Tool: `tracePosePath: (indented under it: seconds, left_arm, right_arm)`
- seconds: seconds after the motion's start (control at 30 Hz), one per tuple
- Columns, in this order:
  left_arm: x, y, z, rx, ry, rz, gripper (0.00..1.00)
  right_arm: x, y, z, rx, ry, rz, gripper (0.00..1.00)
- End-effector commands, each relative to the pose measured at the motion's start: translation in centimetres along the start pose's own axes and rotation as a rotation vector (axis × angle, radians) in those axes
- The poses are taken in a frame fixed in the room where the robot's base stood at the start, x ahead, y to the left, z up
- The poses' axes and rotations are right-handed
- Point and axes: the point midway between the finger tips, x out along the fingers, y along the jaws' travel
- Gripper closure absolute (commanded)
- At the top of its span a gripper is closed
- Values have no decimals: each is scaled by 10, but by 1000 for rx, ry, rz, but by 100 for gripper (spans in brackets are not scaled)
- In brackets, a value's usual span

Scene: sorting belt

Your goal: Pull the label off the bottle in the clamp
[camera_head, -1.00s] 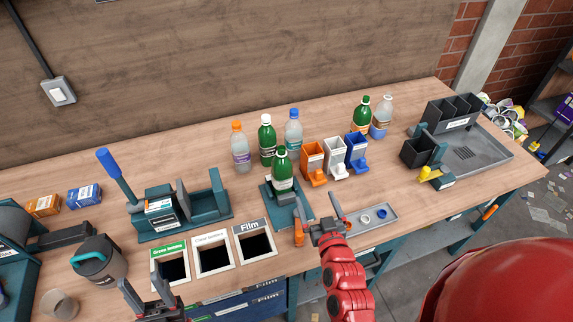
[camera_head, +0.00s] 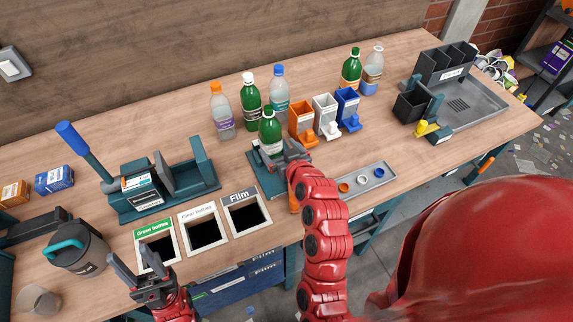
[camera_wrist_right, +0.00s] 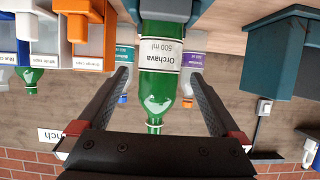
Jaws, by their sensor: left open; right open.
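The green bottle in the clamp (camera_head: 270,126) stands at the middle of the bench, with a pale label reading "Orchava 500 ml" (camera_wrist_right: 159,54) in the right wrist view. The clamp (camera_head: 262,181) is a dark teal base, partly hidden by my right gripper. My right gripper (camera_head: 277,152) is open at the bottle. In the right wrist view its two fingers (camera_wrist_right: 158,100) lie one on either side of the green bottle, with visible gaps. My left gripper (camera_head: 142,275) is open and empty at the front edge, near the sorting openings.
Several bottles stand behind the clamp, including an orange-capped one (camera_head: 222,112). Orange, white and blue dispensers (camera_head: 326,114) stand to its right. Openings marked Green bottles, Clear bottles and Film (camera_head: 245,210) lie front left. A grey tray (camera_head: 378,173) holds small rings.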

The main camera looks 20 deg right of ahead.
Motion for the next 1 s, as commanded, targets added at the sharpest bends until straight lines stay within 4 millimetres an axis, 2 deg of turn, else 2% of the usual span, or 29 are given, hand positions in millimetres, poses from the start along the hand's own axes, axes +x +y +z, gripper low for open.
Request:
tracePosePath:
  seconds: [0.03,0.3,0.43,0.63,0.9,1.0]
  left_arm:
    - [11,0,-2,0,3,0,50]
    - [22,-1,-4,0,2,0,50]
    - [26,-1,-4,0,2,0,50]
    - [27,-1,-5,0,2,0,50]
    - [27,-1,-5,0,2,0,50]
    - [27,-1,-5,0,2,0,50]
  right_arm:
    - [7,0,-6,2,-5,-1,0]
    - [49,0,-6,0,-2,-1,0]
    - [63,0,-4,0,-4,-1,0]
    - [72,1,-4,-1,0,1,0]
    - [73,0,-3,0,0,1,0]
    - [73,0,-3,0,0,1,16]
